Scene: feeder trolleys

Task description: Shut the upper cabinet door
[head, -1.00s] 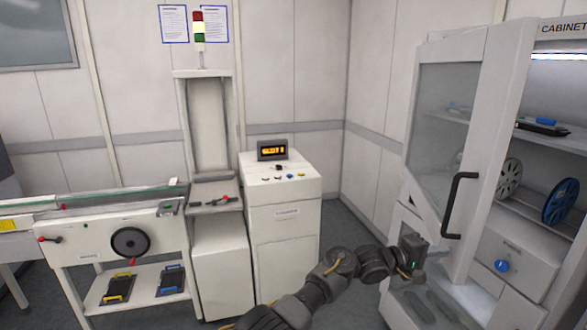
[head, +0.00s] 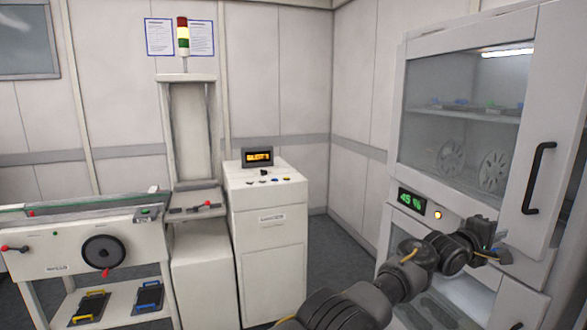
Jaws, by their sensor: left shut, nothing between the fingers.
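The upper cabinet door (head: 563,110) is a pale frame with a large glass pane, at the right of the head view. It lies across the front of the cabinet (head: 392,130) and looks shut or nearly so; its right edge is cut off, so I cannot tell whether a gap is left. Its black bar handle (head: 540,178) is upright on the right side of the door. My left gripper (head: 498,252) is shut and empty, at the door's lower edge, below and left of the handle. I cannot tell whether it touches the door. My right gripper is out of view.
Reels show behind the glass. A green display (head: 412,201) and an orange lamp (head: 437,215) sit below the door, above the lower compartment (head: 470,297). A white console (head: 268,240) and a feeder trolley (head: 60,240) stand to the left, with bare floor before the cabinet.

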